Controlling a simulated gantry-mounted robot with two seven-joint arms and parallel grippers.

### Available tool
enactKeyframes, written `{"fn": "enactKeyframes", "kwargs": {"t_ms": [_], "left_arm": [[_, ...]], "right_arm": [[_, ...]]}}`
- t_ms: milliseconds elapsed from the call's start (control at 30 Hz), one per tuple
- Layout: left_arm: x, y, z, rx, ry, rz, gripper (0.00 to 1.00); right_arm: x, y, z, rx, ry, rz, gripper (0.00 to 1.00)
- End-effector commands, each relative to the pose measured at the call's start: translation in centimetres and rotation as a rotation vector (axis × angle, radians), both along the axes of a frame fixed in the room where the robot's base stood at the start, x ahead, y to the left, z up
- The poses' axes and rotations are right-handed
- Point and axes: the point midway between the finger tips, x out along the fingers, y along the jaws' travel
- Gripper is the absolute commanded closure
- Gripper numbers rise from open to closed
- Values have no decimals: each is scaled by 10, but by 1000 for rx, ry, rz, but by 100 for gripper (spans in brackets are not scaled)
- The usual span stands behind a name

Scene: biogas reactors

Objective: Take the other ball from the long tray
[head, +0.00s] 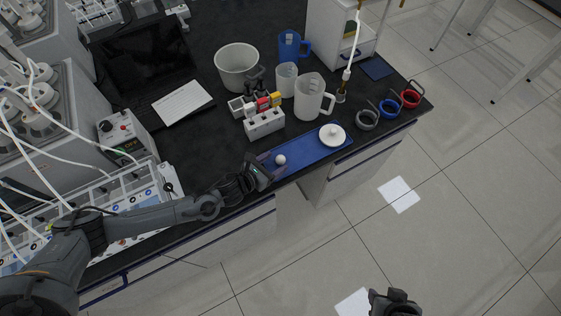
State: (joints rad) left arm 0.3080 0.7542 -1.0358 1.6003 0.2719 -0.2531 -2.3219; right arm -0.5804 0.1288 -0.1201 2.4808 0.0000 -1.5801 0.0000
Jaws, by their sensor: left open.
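A small white ball (280,160) sits at the left end of the long blue tray (306,151) near the table's front edge. My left gripper (272,164) is open, with its fingers around or just beside the ball; I cannot tell whether they touch it. A white round lidded dish (332,135) sits at the right end of the tray. My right gripper (394,302) shows only in part at the bottom edge, over the floor, and its fingers cannot be made out.
A white rack (265,124) with coloured items stands just behind the tray. A white jug (312,97), a beaker (287,79) and a large pot (237,67) stand farther back. Blue, red and grey rings (389,107) lie at the right. A control box (125,138) stands left.

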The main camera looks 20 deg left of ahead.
Motion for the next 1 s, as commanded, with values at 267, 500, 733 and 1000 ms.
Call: {"fn": "enactKeyframes", "kwargs": {"t_ms": [267, 500, 733, 1000], "left_arm": [[20, -8, -10, 0, 0, -1, 32], [20, -8, -9, 0, 0, -1, 40], [20, -8, -9, 0, 0, -1, 75], [20, -8, -9, 0, 0, -1, 95]], "right_arm": [[0, 1, -20, 5, 2, -4, 57], [0, 3, -18, 11, 1, -8, 57], [0, 3, -18, 12, 1, -8, 57], [0, 2, -18, 9, 0, -6, 57]]}}
